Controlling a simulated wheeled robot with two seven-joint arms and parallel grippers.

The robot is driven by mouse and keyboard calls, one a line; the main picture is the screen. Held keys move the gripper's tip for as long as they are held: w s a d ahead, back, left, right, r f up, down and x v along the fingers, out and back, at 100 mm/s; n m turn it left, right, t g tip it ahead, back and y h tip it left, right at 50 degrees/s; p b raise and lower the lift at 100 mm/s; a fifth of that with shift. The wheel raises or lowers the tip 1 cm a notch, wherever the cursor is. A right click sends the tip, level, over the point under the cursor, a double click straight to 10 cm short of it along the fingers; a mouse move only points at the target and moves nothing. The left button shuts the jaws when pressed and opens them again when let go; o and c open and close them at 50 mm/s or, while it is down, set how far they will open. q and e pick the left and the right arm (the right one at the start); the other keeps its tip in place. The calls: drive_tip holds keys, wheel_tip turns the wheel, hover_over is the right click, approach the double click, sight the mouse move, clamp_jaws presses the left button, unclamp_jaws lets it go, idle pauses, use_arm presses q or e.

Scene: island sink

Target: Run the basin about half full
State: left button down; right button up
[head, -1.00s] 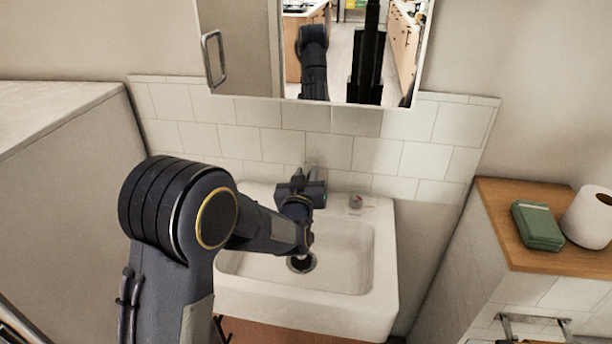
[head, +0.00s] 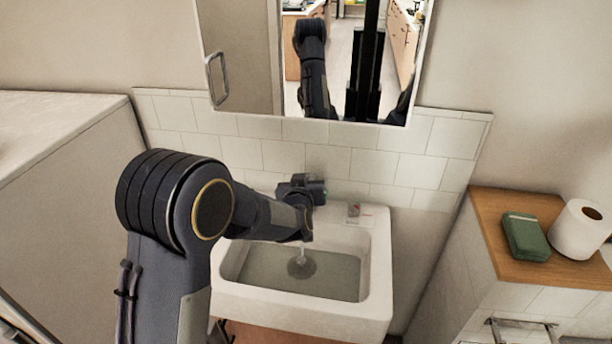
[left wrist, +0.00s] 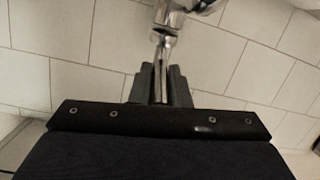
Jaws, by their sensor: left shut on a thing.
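The white basin (head: 378,280) stands against the tiled wall in the head view. Greyish water (head: 325,275) covers its floor and reaches partway up the walls. A thin stream (head: 301,252) falls into it above the drain, which shows blurred through the water. My left arm reaches over the basin from the left and hides most of the tap. In the left wrist view, my left gripper (left wrist: 162,78) is shut on the chrome tap lever (left wrist: 161,75), below the chrome tap body (left wrist: 172,14). My right gripper is not in view.
A mirror cabinet (head: 240,60) hangs above the tiles. At right, a wooden counter top (head: 490,215) holds a green box-like item (head: 526,237) and a white paper roll (head: 580,229). A pale cabinet (head: 75,180) stands at left.

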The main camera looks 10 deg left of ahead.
use_arm(q)
drive_tip(key=c, duration=1.4)
unclamp_jaws()
drive_tip(key=shift+o, duration=0.2)
drive_tip(key=v, duration=0.8)
drive_tip(key=shift+b, duration=0.4)
drive_tip(key=s+a+g+h, duration=0.1)
drive_tip(key=s+a+g, duration=0.1)
drive_tip(key=s, duration=0.9)
drive_tip(key=s+a+f+g+h, duration=0.1)
drive_tip(key=s+a+g+h, duration=0.1)
drive_tip(key=s, duration=0.9)
drive_tip(key=s+a+f+g+h, duration=0.1)
drive_tip(key=s+a+g, duration=0.3)
drive_tip(key=s, duration=0.8)
drive_tip(key=shift+m+g, duration=0.4)
drive_tip(key=shift+g, duration=0.5)
